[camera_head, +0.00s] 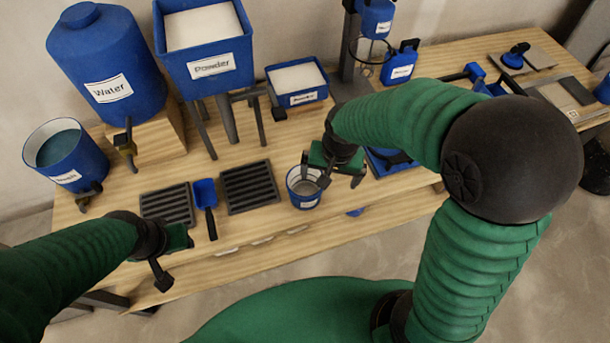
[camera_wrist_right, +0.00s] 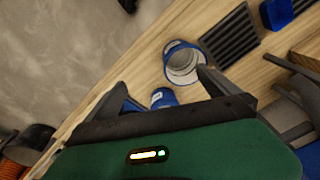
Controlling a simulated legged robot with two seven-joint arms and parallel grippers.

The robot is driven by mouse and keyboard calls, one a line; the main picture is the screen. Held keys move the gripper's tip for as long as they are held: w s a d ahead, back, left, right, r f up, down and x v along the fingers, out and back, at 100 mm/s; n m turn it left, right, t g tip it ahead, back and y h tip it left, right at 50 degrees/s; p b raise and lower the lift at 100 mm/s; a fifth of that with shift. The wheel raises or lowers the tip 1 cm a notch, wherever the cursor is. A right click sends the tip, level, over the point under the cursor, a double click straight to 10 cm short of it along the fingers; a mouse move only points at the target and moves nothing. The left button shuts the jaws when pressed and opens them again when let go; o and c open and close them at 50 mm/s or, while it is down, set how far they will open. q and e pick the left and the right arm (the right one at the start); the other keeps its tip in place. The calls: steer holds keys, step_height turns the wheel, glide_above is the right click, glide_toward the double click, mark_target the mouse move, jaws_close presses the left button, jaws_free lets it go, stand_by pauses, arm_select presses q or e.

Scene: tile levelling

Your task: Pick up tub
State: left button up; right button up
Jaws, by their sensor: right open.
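The tub (camera_head: 304,198) is a small blue cup with a pale inside and a white label, standing upright near the front edge of the wooden bench. It also shows in the right wrist view (camera_wrist_right: 183,64). My right gripper (camera_head: 341,181) is open just above and beside the tub, with one finger over its rim in the head view. In the right wrist view its fingers (camera_wrist_right: 160,85) are spread, and the tub lies beyond the right fingertip. I cannot tell whether a finger touches it. My left gripper (camera_head: 169,262) is low at the bench's front left, away from the tub; its jaw state is unclear.
Two dark slotted grates (camera_head: 249,187) and a blue scoop (camera_head: 205,201) lie left of the tub. A water tank (camera_head: 107,60), a powder hopper (camera_head: 205,72), a water bucket (camera_head: 66,152) and a labelled box (camera_head: 297,84) stand behind.

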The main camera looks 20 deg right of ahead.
steer(key=w+a+f+m+g, duration=0.1)
steer(key=w+a+f+m, duration=0.15)
steer(key=w+m, duration=0.6)
steer(key=b, duration=0.2)
glide_toward(305, 186)
step_height(305, 186, up, 3)
steer(key=s, duration=0.3)
steer(key=shift+g, duration=0.3)
steer(key=f, duration=0.3)
steer(key=a+f, duration=0.1)
steer(key=f, duration=0.1)
steer(key=shift+f+b, duration=0.2)
steer(key=shift+b, duration=0.15)
steer(key=shift+f, duration=0.45)
arm_select(q)
steer(key=x, duration=0.3)
steer(key=shift+s, duration=0.1)
arm_select(e)
steer(key=shift+c, duration=0.4)
steer(key=shift+r, duration=0.1)
steer(key=shift+c, duration=1.1)
steer(key=c, duration=0.8)
